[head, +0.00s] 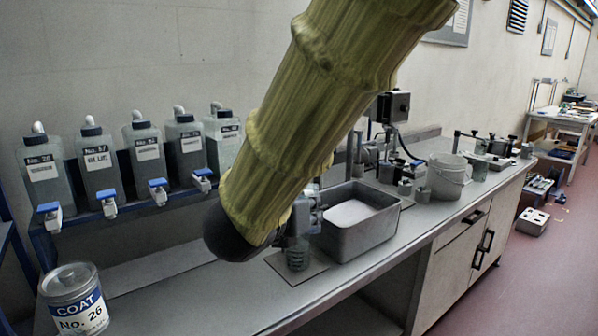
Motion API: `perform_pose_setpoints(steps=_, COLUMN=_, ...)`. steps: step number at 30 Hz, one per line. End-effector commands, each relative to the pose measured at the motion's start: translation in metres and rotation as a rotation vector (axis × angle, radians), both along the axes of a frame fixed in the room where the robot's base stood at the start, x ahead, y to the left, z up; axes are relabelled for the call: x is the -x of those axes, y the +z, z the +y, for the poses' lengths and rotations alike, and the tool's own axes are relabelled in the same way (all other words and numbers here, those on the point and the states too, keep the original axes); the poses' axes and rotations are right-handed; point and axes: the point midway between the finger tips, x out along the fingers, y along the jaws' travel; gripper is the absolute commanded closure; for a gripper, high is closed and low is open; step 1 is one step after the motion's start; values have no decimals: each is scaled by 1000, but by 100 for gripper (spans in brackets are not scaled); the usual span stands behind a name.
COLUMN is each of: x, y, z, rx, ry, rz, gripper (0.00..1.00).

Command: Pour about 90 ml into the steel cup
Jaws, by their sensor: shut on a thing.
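My arm in its yellow-green sleeve crosses the middle of the head view and hides much of my gripper. Grey metal parts of my gripper (299,219) show beside the black end of the arm. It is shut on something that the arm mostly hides. A small greyish ribbed cup (299,256) shows just below the gripper, over a brown mat (318,264). I cannot tell whether it is the steel cup, or whether it touches the gripper. No liquid stream is visible.
A COAT No. 26 tin (75,303) stands front left. A grey basin (362,233) sits right of the gripper, with a white bucket (447,178) beyond.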

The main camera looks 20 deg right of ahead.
Motion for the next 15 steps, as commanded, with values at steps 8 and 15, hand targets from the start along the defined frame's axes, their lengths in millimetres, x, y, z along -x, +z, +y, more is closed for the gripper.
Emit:
perform_pose_setpoints(steps=8, x=-19, y=26, z=-3, rx=-26, ry=-1, rz=162, gripper=100)
perform_pose_setpoints(steps=15, x=-29, y=35, z=-4, rx=-41, ry=0, rz=263, gripper=100)
